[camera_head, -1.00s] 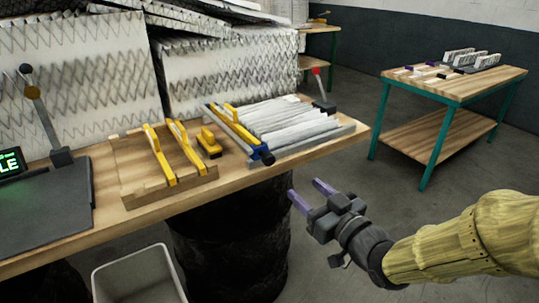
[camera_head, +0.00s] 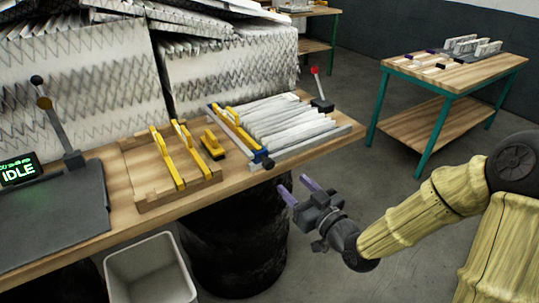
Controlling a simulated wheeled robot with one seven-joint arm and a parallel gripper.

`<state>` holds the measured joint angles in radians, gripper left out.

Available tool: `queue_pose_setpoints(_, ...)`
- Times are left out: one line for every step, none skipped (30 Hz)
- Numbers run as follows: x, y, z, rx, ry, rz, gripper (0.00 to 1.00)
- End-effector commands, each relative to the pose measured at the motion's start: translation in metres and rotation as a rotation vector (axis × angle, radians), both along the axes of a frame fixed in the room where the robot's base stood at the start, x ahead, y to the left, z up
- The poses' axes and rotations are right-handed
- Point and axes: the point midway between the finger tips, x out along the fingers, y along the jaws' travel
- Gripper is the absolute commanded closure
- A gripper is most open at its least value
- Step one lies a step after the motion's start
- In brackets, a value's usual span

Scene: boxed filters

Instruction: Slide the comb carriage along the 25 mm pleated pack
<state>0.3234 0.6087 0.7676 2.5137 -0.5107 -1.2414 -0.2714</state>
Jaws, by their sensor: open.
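The pleated pack (camera_head: 290,122) is a row of white folds lying in a grey tray (camera_head: 318,145) on the workbench. A blue carriage bar with a yellow handle (camera_head: 231,118) lies along the pack's left edge, with a dark knob (camera_head: 267,163) at its near end. I take this as the comb carriage; its teeth cannot be made out. My gripper (camera_head: 297,190) has two purple fingers, open and empty. It is in front of the bench edge, to the lower right of the knob and apart from it.
A wooden rack (camera_head: 190,187) holds yellow tools, with a short yellow tool (camera_head: 213,140) beside it. A red-knobbed lever (camera_head: 319,90) stands behind the tray's right end. A black drum (camera_head: 230,250) and white bin (camera_head: 150,272) stand below. A teal-legged table (camera_head: 460,75) is at right.

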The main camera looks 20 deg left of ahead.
Motion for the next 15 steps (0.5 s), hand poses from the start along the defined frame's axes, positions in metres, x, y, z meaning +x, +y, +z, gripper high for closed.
queue_pose_setpoints(0.000,0.002,0.003,-0.001,0.006,0.000,0.48)
queue_pose_setpoints(0.000,0.003,0.003,-0.003,0.006,0.000,0.48)
queue_pose_setpoints(0.000,0.004,0.002,-0.004,0.007,0.000,0.48)
queue_pose_setpoints(0.001,0.005,0.001,-0.007,0.007,0.000,0.48)
queue_pose_setpoints(0.001,0.006,0.001,-0.009,0.008,-0.001,0.48)
queue_pose_setpoints(0.001,0.007,-0.001,-0.013,0.010,-0.001,0.48)
queue_pose_setpoints(0.002,0.009,-0.002,-0.014,0.008,-0.002,0.48)
queue_pose_setpoints(0.007,0.014,-0.004,-0.013,0.005,-0.002,0.48)
queue_pose_setpoints(0.012,0.020,-0.004,-0.012,0.003,-0.002,0.48)
queue_pose_setpoints(0.015,0.024,-0.004,-0.012,0.003,-0.002,0.48)
queue_pose_setpoints(0.018,0.029,-0.004,-0.012,0.004,-0.001,0.48)
queue_pose_setpoints(0.024,0.034,-0.004,-0.012,0.003,-0.003,0.48)
queue_pose_setpoints(0.027,0.038,-0.004,-0.012,0.003,-0.003,0.48)
queue_pose_setpoints(0.030,0.042,-0.004,-0.012,0.004,-0.002,0.48)
queue_pose_setpoints(0.035,0.047,-0.004,-0.012,0.004,-0.002,0.48)
